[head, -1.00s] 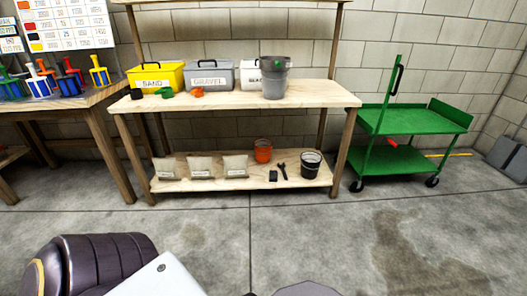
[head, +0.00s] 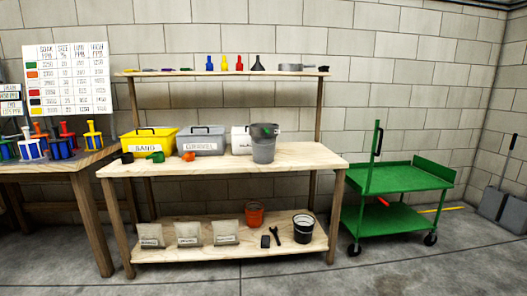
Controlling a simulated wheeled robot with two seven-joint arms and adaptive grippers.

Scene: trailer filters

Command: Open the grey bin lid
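The grey bin (head: 203,147), labelled GRAVEL, stands on the wooden workbench between a yellow bin and a white bin. Its grey lid (head: 203,131) has a dark handle on top and looks shut. The yellow bin (head: 147,147), labelled SAND, is on its left. The white bin (head: 240,140) is on its right, partly hidden behind a grey bucket (head: 264,145). Neither of my grippers is in view.
Black, green and orange scoops (head: 188,157) lie in front of the bins. Bags, buckets and tools sit on the lower shelf (head: 190,250). A green cart (head: 405,178) stands right of the workbench (head: 300,163). A table with coloured filters (head: 62,148) stands left. Floor in front is clear.

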